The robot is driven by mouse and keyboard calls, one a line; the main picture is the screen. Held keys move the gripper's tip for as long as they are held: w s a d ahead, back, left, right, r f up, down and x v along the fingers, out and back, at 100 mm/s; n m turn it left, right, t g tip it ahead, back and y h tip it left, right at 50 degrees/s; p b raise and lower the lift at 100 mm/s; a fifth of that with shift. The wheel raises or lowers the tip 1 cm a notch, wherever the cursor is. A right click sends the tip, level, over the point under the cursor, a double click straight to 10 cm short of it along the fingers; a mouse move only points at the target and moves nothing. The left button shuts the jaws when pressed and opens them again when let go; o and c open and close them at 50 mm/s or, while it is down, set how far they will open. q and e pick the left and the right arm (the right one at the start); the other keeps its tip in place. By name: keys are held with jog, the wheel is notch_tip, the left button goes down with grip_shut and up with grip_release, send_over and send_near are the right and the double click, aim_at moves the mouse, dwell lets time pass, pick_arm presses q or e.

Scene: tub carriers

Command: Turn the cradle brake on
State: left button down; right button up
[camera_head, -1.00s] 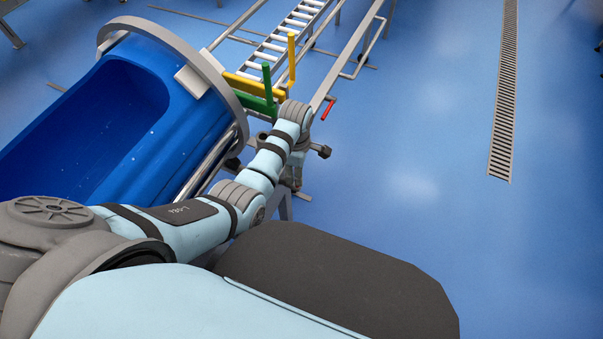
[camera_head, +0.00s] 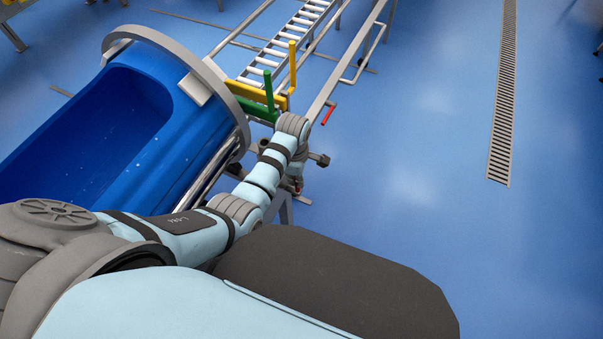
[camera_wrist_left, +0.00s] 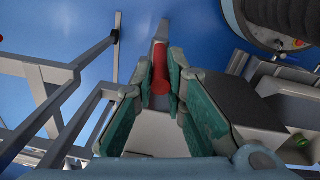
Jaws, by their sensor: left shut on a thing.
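My left gripper (camera_head: 296,182) is low beside the cradle, largely hidden under my own wrist in the head view. In the left wrist view its teal fingers (camera_wrist_left: 161,76) are shut on a red handle (camera_wrist_left: 160,72), which sits on a grey bar between the fingertips. Whether this handle is the brake lever's grip cannot be told for certain. The cradle's steel hoop (camera_head: 181,45) stands to the left of the gripper and carries a large blue tub (camera_head: 45,128). My right gripper is not in view.
A roller conveyor (camera_head: 286,42) runs away behind the cradle. Yellow (camera_head: 292,65) and green (camera_head: 268,90) posts stand near the hoop. Another red handle (camera_head: 328,114) is on the rail frame to the right. A floor drain (camera_head: 502,90) lies in open blue floor at the right.

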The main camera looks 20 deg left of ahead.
pick_arm(q)
jog(key=shift+s+a+f+t+p, duration=0.1)
jog(key=shift+s+f+t+p, duration=0.25)
jog(key=shift+s+t+p, duration=0.65)
jog(key=shift+s+f+t+p, duration=0.35)
jog(key=shift+s+t+p, duration=0.55)
jog(key=shift+t, duration=0.25)
jog(key=shift+s+a+f+t+p, duration=0.1)
jog(key=shift+s+f+t+p, duration=0.25)
jog(key=shift+s+t+p, duration=0.65)
jog(key=c, duration=1.6)
grip_release()
jog(key=shift+w, duration=0.1)
jog(key=shift+r, duration=0.1)
